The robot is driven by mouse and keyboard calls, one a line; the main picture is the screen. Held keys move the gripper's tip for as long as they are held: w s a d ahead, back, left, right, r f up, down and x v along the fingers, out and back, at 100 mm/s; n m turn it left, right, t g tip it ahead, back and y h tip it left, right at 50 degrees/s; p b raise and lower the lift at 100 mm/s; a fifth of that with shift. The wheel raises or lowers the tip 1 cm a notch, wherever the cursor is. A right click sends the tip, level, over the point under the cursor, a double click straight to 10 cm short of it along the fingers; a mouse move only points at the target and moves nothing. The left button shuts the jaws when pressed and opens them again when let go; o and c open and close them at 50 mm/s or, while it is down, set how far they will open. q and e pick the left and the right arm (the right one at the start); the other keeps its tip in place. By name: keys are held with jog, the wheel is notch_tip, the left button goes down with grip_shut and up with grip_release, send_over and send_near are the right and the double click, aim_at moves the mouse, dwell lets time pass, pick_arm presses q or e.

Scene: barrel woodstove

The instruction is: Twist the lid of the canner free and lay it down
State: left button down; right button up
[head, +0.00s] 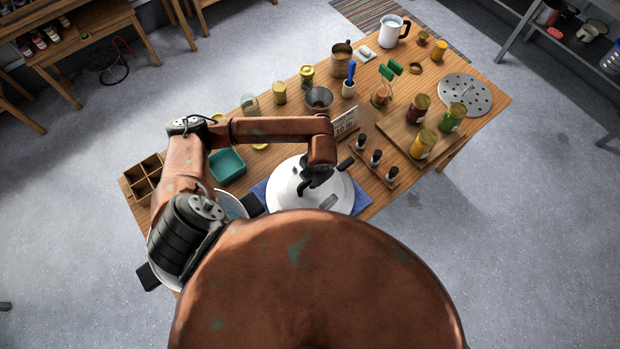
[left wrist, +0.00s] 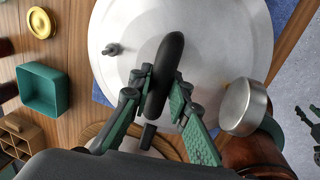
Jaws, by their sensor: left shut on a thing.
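The canner lid (head: 284,186) is a round white metal disc, beside the canner and over a blue cloth (head: 363,197). In the left wrist view the lid (left wrist: 215,32) fills the top, with a long black handle (left wrist: 165,75), a small valve and a round metal gauge (left wrist: 243,106). My left gripper (head: 316,180) is shut on that handle. I cannot tell whether the lid touches the cloth. The canner (head: 235,206) stands at the left under my left arm, mostly hidden. A dark linkage, probably my right gripper, shows at the left wrist view's right edge; its fingers are unclear.
A teal box (head: 227,166) and a wooden divided tray (head: 146,178) lie left of the lid. A small sign (head: 346,122) and a rack of dark bottles (head: 376,160) stand close right. Jars (head: 423,145) on a board crowd the table's right part.

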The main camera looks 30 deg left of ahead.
pick_arm(q)
jog(key=shift+r, duration=0.1)
dwell(0.9)
jog(key=shift+f+b, duration=0.95)
jog(key=shift+b, duration=0.2)
jog(key=c, duration=1.7)
grip_release()
jog(key=shift+c, duration=0.2)
jog(key=shift+f, duration=0.1)
notch_tip(320, 180, up, 12)
jog(key=d, duration=0.2)
jog(key=shift+s, duration=0.4)
jog(key=shift+d+f, duration=0.1)
